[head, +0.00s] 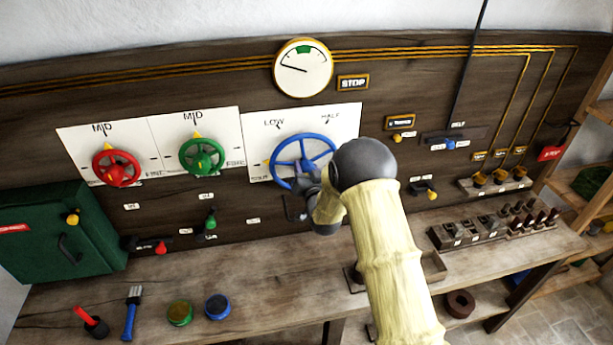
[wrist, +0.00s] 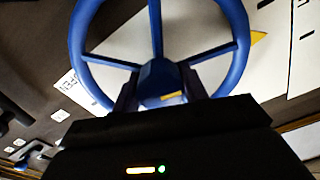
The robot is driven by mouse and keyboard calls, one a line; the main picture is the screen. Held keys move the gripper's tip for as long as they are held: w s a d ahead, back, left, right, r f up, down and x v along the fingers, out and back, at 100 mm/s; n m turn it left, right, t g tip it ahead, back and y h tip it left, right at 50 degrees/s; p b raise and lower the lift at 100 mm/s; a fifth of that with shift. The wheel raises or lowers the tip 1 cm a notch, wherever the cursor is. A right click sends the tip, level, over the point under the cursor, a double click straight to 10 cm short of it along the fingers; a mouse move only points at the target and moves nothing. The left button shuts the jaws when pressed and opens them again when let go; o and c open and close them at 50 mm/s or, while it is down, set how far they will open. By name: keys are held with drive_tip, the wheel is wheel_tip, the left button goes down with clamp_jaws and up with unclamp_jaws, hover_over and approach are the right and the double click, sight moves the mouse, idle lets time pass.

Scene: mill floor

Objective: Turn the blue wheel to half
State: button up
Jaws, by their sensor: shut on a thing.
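The blue wheel (head: 303,163) is mounted on a white plate (head: 348,115) on the panel, with LOW printed at its upper left and HALF at its upper right. A yellow pointer (head: 265,162) shows at the wheel's left side, below LOW. My gripper (head: 309,180) is at the lower part of the wheel and hides some of it. In the wrist view the two dark fingers of my gripper (wrist: 160,95) stand either side of the blue hub (wrist: 160,74), shut on the wheel. The yellow pointer (wrist: 259,38) shows there beyond the rim.
A red wheel (head: 116,166) and a green wheel (head: 202,156) stand to the left, both with pointers toward MID. A round gauge (head: 303,68) is above. A small lever (head: 211,220) and a green box (head: 55,235) are lower left. The wooden bench (head: 255,270) runs below.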

drive_tip(key=m+b, duration=0.1)
drive_tip(key=b, duration=0.1)
drive_tip(key=m+b, duration=0.2)
drive_tip(key=b, duration=0.1)
drive_tip(key=shift+f, duration=0.35)
drive_tip(key=m+b, duration=0.3)
drive_tip(key=b, duration=0.2)
drive_tip(key=shift+m+b, duration=0.3)
drive_tip(key=m+b, duration=0.3)
drive_tip(key=b, duration=0.2)
drive_tip(key=shift+d+m, duration=0.1)
drive_tip(key=shift+m, duration=0.3)
drive_tip(key=m+b, duration=0.3)
drive_tip(key=b, duration=0.1)
drive_tip(key=shift+m+b, duration=0.3)
drive_tip(key=shift+b, duration=0.05)
drive_tip(key=m+b, duration=0.4)
drive_tip(key=b, duration=0.1)
drive_tip(key=shift+m, duration=0.3)
drive_tip(key=m+b, duration=0.1)
drive_tip(key=b, duration=0.1)
drive_tip(key=m+b, duration=0.1)
drive_tip(key=m, duration=0.1)
drive_tip(key=shift+r+b, duration=0.25)
drive_tip(key=shift+b, duration=0.15)
drive_tip(key=shift+m, duration=0.3)
